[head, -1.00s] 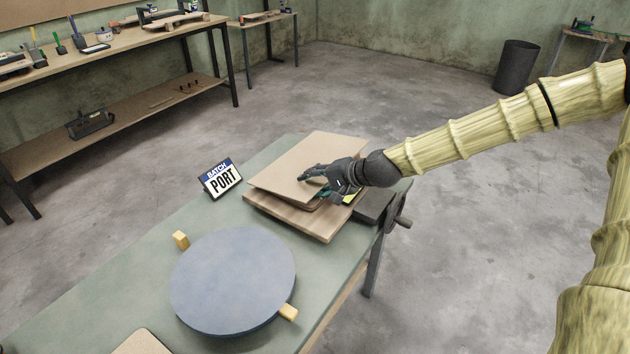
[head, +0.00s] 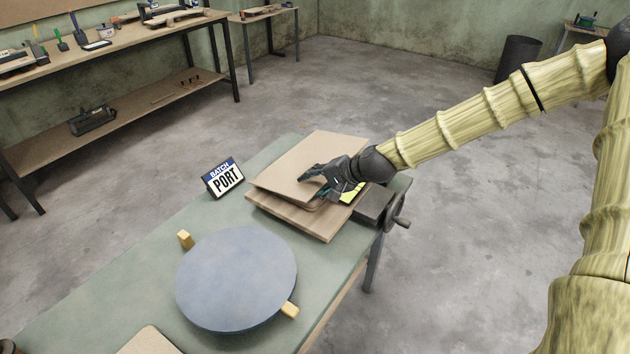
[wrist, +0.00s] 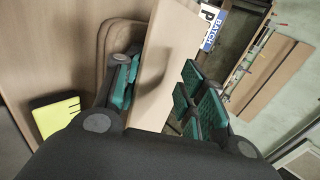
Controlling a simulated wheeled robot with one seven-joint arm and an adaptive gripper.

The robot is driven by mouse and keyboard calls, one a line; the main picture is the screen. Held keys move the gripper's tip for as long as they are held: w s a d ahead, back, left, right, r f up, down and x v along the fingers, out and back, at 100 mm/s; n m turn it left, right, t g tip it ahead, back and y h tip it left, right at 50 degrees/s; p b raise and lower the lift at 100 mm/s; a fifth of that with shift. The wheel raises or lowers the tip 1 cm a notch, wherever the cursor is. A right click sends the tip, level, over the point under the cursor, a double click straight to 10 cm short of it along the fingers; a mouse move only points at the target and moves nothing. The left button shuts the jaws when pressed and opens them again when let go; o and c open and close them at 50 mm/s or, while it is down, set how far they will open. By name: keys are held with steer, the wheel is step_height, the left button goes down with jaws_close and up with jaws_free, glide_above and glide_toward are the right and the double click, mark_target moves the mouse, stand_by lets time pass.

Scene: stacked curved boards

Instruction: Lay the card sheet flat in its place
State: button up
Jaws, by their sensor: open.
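The card sheet, seemingly the thin tan sheet (head: 305,165), lies at the top of a stack on the green table in the head view. In the wrist view my gripper (wrist: 160,92) is open. The teal-padded fingers stand apart, with a pale tan panel (wrist: 170,55), probably the sheet, showing between them. Gaps show beside the pads, but I cannot tell whether either touches it. The wrist hides part of the stack.
A black and yellow item (head: 352,192) lies beside my gripper, near a vise (head: 385,208) on the table's edge. A round blue-grey disc (head: 237,278) with yellow blocks occupies the front of the table (head: 120,270).

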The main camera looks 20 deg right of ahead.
steer(key=shift+w+a+r+g+h+p, duration=0.15)
steer(key=shift+g+h+p, duration=0.2)
steer(key=shift+p, duration=1.05)
steer(key=shift+w+a+f+g+h+p, duration=0.1)
steer(key=shift+g+h+p, duration=0.25)
steer(key=shift+p, duration=1.1)
steer(key=shift+w+a+r+g+h+p, duration=0.15)
steer(key=shift+g+p, duration=0.35)
steer(key=shift+p, duration=0.9)
steer(key=shift+s+d+r+p, duration=0.3)
steer(key=shift+d+r+p, duration=0.05)
steer(key=shift+r+p, duration=0.15)
stand_by(0.7)
steer(key=shift+p+v, duration=1.75)
steer(key=shift+v, duration=0.85)
steer(key=o, duration=0.6)
steer(key=shift+c, duration=0.2)
